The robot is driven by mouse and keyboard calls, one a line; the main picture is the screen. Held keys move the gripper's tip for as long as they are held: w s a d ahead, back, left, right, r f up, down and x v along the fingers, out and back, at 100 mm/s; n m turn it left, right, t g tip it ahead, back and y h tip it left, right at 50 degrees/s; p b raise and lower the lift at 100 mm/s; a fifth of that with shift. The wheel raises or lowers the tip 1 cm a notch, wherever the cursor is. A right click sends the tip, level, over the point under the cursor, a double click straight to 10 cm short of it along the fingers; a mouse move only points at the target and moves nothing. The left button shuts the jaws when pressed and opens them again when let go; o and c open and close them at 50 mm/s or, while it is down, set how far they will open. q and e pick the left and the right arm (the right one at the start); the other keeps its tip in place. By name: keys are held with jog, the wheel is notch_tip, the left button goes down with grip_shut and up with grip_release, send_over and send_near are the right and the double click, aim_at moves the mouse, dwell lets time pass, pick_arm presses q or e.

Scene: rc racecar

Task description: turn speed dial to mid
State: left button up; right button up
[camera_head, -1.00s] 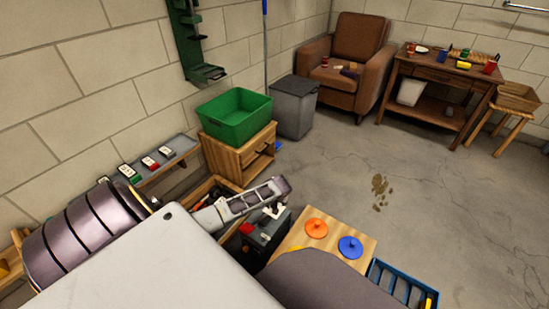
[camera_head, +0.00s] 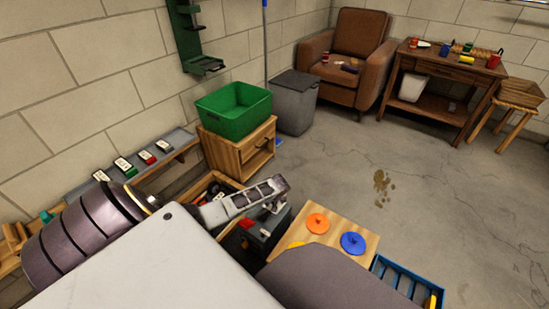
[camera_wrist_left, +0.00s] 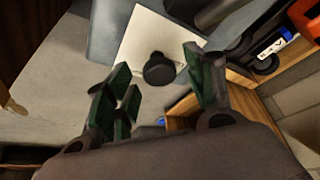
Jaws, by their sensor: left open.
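A black round dial (camera_wrist_left: 159,69) stands on a pale panel (camera_wrist_left: 146,35) in the left wrist view. My left gripper (camera_wrist_left: 160,84) is open, with one green-padded finger on each side of the dial in the picture. Whether a finger touches it cannot be told. Nothing is held. In the head view my left arm reaches over a dark box (camera_head: 264,236) with a red part. The dial cannot be made out there. My right gripper is not in view.
A wooden board with an orange disc (camera_head: 318,223) and a blue disc (camera_head: 353,243) lies right of the box. A green bin (camera_head: 233,110) sits on a wooden cabinet behind. Open floor (camera_head: 400,180) lies to the right.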

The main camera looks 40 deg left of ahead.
pick_arm(q)
jog(key=shift+f, duration=0.1)
dwell(0.3)
jog(key=c, duration=1)
